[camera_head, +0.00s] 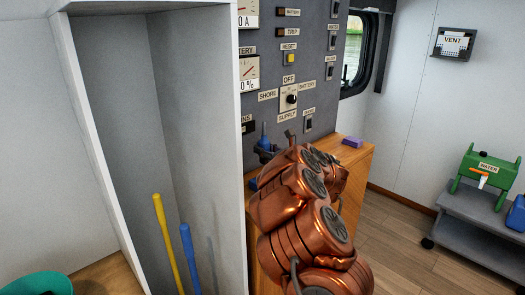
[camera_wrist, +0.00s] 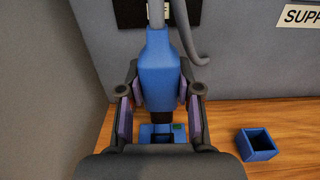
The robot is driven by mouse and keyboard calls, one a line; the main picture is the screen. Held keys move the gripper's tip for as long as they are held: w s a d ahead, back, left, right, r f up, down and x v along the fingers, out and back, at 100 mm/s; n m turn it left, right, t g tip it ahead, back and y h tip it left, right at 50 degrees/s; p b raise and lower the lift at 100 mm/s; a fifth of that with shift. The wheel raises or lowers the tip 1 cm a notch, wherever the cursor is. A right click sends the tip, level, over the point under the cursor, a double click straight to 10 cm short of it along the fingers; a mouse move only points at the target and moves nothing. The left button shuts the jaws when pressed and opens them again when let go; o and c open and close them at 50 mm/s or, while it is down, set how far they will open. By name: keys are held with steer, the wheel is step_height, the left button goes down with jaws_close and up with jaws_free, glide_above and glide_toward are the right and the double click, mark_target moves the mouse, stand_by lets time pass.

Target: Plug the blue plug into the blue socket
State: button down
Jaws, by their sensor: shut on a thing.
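The blue plug (camera_wrist: 158,72) stands upright between the two fingers of my gripper (camera_wrist: 160,105) in the wrist view, with a grey cable at its top and a dark lower end. My gripper is shut on its sides. Just below the dark end is a blue socket (camera_wrist: 148,130) with a dark opening and a small green mark. The fingers partly hide it, and I cannot tell whether plug and socket touch. In the head view the plug (camera_head: 264,130) shows beside the panel, and my arm hides most of the gripper and the socket.
An open blue box (camera_wrist: 257,146) sits on the wooden counter (camera_wrist: 292,112), right of the socket. The grey switch panel (camera_head: 282,65) rises behind, with a grey cable hanging close by. A pale cabinet wall (camera_head: 205,150) is close on the left. A purple block (camera_head: 352,142) lies on the counter's far end.

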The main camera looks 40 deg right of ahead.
mark_target(264, 164)
steer(key=shift+s+f+b, duration=0.1)
steer(key=shift+f+b, duration=0.15)
steer(key=shift+b, duration=0.6)
step_height(264, 164, down, 5)
steer(key=b, duration=0.6)
steer(key=shift+a+f, duration=0.1)
steer(key=shift+f, duration=0.1)
steer(key=shift+b, duration=1.8)
stand_by(1.0)
steer(key=shift+f+b, duration=2.05)
steer(key=shift+b, duration=0.35)
steer(key=c, duration=0.7)
jaws_free()
